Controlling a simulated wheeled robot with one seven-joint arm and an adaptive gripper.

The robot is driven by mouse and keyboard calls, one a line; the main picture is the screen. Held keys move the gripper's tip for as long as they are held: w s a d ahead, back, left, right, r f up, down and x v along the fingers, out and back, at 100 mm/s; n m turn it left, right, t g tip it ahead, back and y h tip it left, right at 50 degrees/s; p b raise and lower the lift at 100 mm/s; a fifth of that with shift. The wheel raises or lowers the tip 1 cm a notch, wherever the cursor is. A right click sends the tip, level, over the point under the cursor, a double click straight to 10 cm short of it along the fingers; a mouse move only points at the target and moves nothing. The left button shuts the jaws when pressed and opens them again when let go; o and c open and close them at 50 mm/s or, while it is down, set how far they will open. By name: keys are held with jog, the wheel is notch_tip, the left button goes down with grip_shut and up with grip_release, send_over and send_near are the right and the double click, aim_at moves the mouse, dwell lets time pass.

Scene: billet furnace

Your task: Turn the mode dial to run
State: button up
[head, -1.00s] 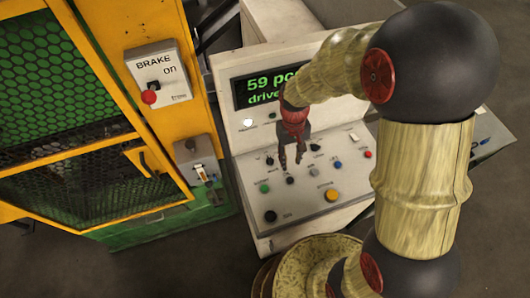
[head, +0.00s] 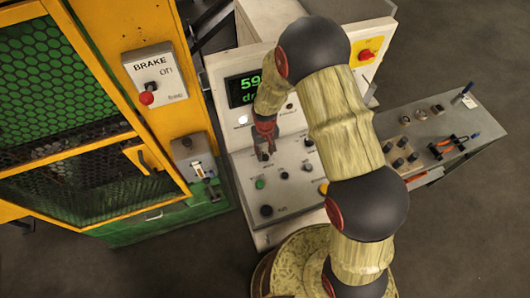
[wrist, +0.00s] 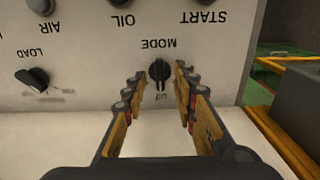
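The mode dial (wrist: 160,70) is a small black knob on the pale panel face in the wrist view, beside the upside-down word MODE. A small label on its other side is too blurred to read, and I cannot tell the dial's setting. My gripper (wrist: 159,79) is open, with one finger on each side of the dial; contact is not clear. In the head view my gripper (head: 265,151) points down at the left part of the console (head: 233,165) and hides the dial.
The wrist view shows the LOAD knob (wrist: 33,79) to the left and the START and OIL controls above. A green button (head: 260,184) sits below my gripper in the head view. The yellow guard frame and brake box (head: 156,76) stand to the left.

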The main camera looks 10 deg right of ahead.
jog(key=shift+f, duration=0.55)
grip_shut()
